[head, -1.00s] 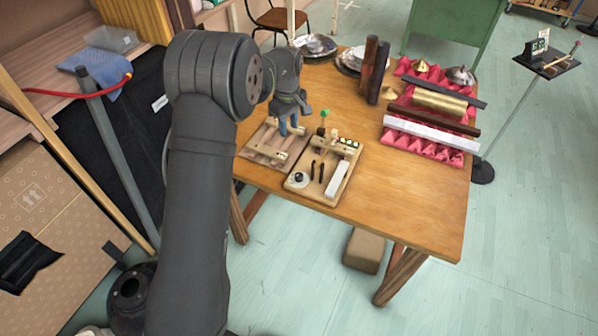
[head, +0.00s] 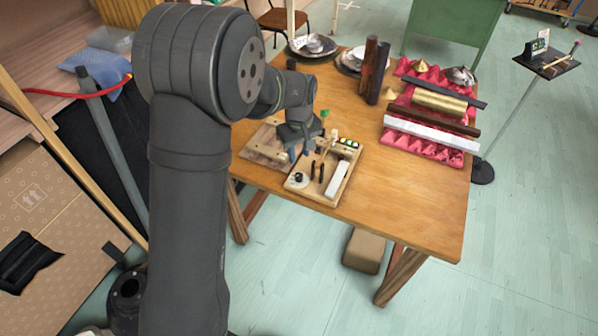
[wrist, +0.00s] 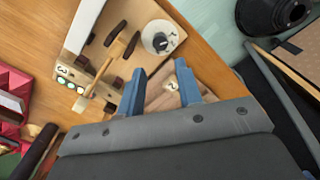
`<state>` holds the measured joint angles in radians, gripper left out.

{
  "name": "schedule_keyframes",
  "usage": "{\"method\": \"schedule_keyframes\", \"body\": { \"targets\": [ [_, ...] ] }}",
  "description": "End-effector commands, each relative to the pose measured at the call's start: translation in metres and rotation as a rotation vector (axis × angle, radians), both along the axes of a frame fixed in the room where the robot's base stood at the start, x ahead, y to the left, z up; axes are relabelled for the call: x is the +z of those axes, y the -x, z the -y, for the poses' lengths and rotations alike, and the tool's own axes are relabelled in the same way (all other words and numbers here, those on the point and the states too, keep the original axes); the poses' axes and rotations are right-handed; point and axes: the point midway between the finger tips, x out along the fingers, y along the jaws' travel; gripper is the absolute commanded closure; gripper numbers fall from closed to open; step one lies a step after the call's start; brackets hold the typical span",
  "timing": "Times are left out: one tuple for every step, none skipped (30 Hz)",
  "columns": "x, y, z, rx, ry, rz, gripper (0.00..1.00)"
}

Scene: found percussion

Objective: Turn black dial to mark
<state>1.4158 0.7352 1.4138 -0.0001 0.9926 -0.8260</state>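The black dial (wrist: 160,42) is a small dark knob on a round white plate, on a light wooden board (wrist: 98,42). In the head view the dial (head: 298,178) is at the board's near left corner. The mark on the plate is too small to make out clearly. My gripper (head: 300,156) is above the left side of the board, behind the dial. In the wrist view my gripper (wrist: 160,84) has its two blue fingers spread apart, and the dial is beyond their tips, not between them. A pale round knob on the other board shows between the fingers.
A second wooden board (head: 258,152) lies left of the dial's board. The dial's board also carries dark sliders (head: 317,171), a white bar (head: 338,178) and lit buttons (head: 349,143). Red foam (head: 432,154) with bars lies at the right. The table front is clear.

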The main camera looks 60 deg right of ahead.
Motion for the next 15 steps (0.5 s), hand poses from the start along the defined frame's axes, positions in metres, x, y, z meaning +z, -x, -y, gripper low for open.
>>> {"method": "schedule_keyframes", "body": {
  "targets": [
    [-0.013,0.0,-0.001,0.0,-0.004,-0.001,0.68],
    [-0.019,0.0,-0.001,0.0,-0.004,-0.001,0.68],
    [-0.028,0.0,-0.001,0.0,-0.004,-0.001,0.68],
    [-0.034,0.0,-0.001,0.0,-0.004,-0.001,0.68],
    [-0.041,0.0,-0.001,0.0,-0.005,0.0,0.68],
    [-0.049,0.0,-0.001,0.0,-0.004,-0.001,0.68],
    [-0.054,0.0,-0.001,0.001,-0.004,-0.001,0.68],
    [-0.06,0.0,-0.001,0.001,-0.004,-0.001,0.68],
    [-0.066,0.0,-0.001,0.001,-0.003,-0.001,0.68],
    [-0.07,0.0,-0.001,0.001,-0.003,-0.001,0.68],
    [-0.074,0.0,-0.001,0.001,-0.003,-0.001,0.68],
    [-0.079,0.0,0.0,0.001,-0.003,-0.001,0.68],
    [-0.082,0.0,0.0,0.001,-0.001,0.0,0.68],
    [-0.084,0.0,0.0,0.001,-0.001,0.0,0.68],
    [-0.087,0.0,0.0,0.001,-0.001,0.0,0.68]
  ]
}}
